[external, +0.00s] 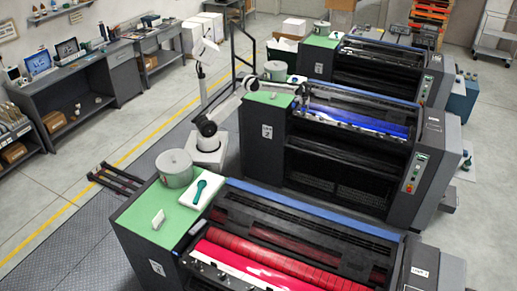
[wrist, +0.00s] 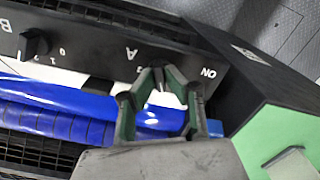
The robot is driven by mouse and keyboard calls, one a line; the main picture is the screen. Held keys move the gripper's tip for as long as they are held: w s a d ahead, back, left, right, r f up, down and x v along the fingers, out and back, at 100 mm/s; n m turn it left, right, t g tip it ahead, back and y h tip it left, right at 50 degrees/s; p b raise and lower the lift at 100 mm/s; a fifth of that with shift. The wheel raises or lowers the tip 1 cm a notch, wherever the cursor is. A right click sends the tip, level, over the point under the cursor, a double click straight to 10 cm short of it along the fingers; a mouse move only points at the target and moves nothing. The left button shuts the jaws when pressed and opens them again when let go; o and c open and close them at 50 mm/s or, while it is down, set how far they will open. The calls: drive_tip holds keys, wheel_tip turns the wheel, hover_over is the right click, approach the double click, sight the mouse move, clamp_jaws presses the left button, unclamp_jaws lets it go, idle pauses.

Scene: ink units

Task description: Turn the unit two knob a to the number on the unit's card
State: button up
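My gripper (wrist: 161,73) points at the panel of unit two in the wrist view. Its fingertips come close together beside the letter A, where they and their shadow hide knob a. I cannot tell whether they touch or grip it. In the external view my gripper (external: 304,96) is small, at the left end of the panel of unit two (external: 268,155). A small pale card (wrist: 284,159) stands on the unit's green top (wrist: 272,135). No number can be read on it in either view.
Black knob B (wrist: 35,43) sits on the same panel, left in the wrist view, with numbers beside it. A blue roller (wrist: 60,118) runs below the panel. A grey-green drum (external: 275,71) stands on the green top. The red-roller unit (external: 250,250) is in front.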

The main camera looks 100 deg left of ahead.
clamp_jaws()
drive_tip(key=m+b, duration=0.3)
drive_tip(key=shift+f+m, duration=0.15)
drive_tip(key=shift+m, duration=0.25)
drive_tip(key=m+b, duration=0.2)
drive_tip(key=m, duration=0.3)
drive_tip(key=m+b, duration=0.1)
drive_tip(key=m, duration=0.4)
drive_tip(key=shift+m+b, duration=0.85)
drive_tip(key=shift+m, duration=2.15)
